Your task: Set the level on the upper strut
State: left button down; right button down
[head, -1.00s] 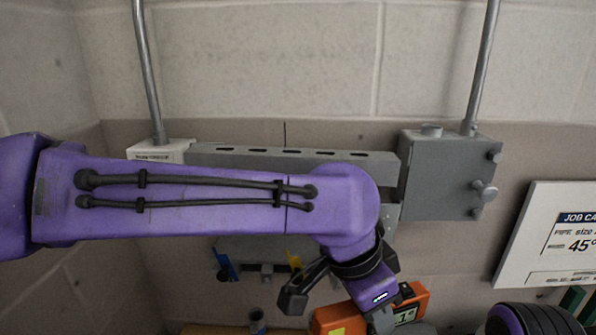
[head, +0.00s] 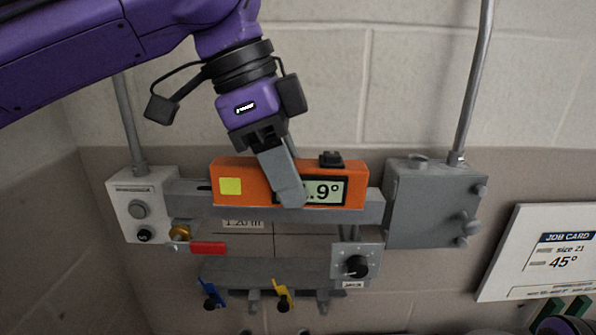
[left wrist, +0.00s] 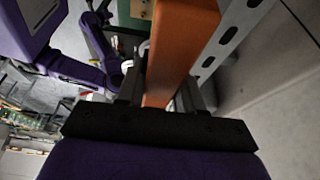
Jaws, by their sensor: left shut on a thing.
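The level (head: 240,170) is an orange box with a yellow square and a lit display, partly covered by a finger, on which ".9°" can be read. My left gripper (head: 290,200) is shut on the level near its middle. The level lies along the upper strut (head: 372,210), a grey slotted rail between two boxes. Whether it rests on the strut or hangs just above it I cannot tell. In the left wrist view the orange level (left wrist: 180,45) is between the fingers, beside the slotted strut (left wrist: 232,30). My right gripper is not in view.
A white box (head: 125,205) with knobs stands at the strut's left end, a grey box (head: 425,205) at its right. A job card (head: 545,255) reads 45°.

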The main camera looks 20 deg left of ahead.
pick_arm(q)
jog(key=w, duration=0.2)
jog(key=w+a+f, duration=0.1)
jog(key=w, duration=0.3)
jog(key=shift+w+a+f, duration=0.15)
jog(key=shift+w+a, duration=0.1)
jog(key=shift+w, duration=0.05)
jog(key=shift+w+a+f, duration=0.2)
jog(key=shift+w+f, duration=0.05)
jog(key=shift+w, duration=0.2)
jog(key=shift+f, duration=0.4)
jog(key=shift+s, duration=0.1)
jog(key=c, duration=0.6)
grip_release()
jog(key=shift+c, duration=0.2)
